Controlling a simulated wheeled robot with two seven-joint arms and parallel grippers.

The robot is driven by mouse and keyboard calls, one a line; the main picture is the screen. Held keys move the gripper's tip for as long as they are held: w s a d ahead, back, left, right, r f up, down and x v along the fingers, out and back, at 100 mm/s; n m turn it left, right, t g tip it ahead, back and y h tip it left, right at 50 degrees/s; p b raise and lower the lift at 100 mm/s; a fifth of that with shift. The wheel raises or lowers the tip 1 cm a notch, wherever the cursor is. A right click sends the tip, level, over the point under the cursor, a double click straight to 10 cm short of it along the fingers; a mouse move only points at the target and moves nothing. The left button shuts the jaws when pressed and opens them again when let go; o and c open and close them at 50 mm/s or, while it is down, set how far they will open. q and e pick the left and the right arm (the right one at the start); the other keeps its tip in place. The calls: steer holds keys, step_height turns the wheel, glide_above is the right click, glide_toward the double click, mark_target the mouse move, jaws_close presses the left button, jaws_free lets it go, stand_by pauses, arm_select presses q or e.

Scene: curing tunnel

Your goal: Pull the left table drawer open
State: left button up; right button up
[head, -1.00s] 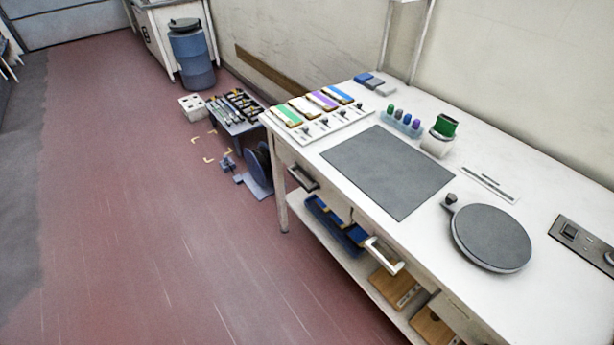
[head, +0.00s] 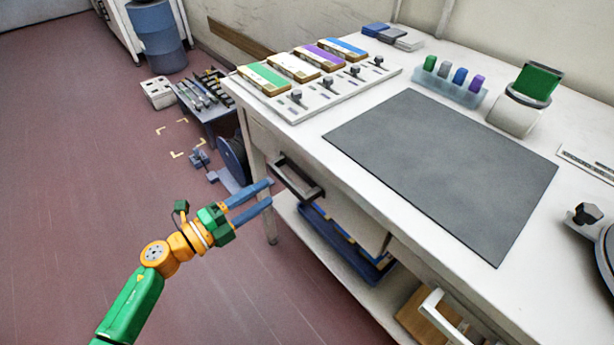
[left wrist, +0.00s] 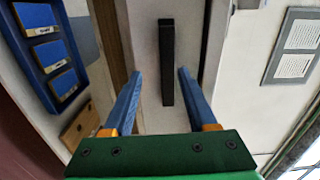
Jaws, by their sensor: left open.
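The left table drawer (head: 333,208) is in the table's front and looks shut. Its dark bar handle (head: 298,180) sticks out from the drawer front. My left gripper (head: 262,196) is open and empty, its blue fingers pointing at the handle from the left, just short of it. In the left wrist view the dark handle (left wrist: 167,62) stands between the two open fingers (left wrist: 158,85), beyond or level with their tips; I cannot tell the exact gap. My right gripper is not in view.
The white table (head: 420,75) carries a grey mat (head: 445,165) and a board of coloured blocks. A second drawer's pale handle (head: 445,315) is to the right. A lower shelf with a blue bin (head: 345,245) lies below.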

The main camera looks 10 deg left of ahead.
mark_target(285, 183)
arm_select(q)
steer(key=shift+w+d+r+m+h+p, duration=0.15)
steer(key=shift+w+d+r+m+p, duration=0.15)
steer(key=shift+d, duration=0.25)
steer(key=shift+w+d+r+m+h+p, duration=0.1)
steer(key=shift+w+d+r+m+h, duration=0.1)
steer(key=shift+d+r, duration=0.25)
steer(key=x, duration=0.4)
steer(key=shift+s+d+f, duration=0.15)
steer(key=shift+f, duration=0.05)
steer(key=shift+w+d+f, duration=0.1)
steer(key=shift+w+d, duration=0.05)
steer(key=shift+w, duration=0.15)
jaws_close()
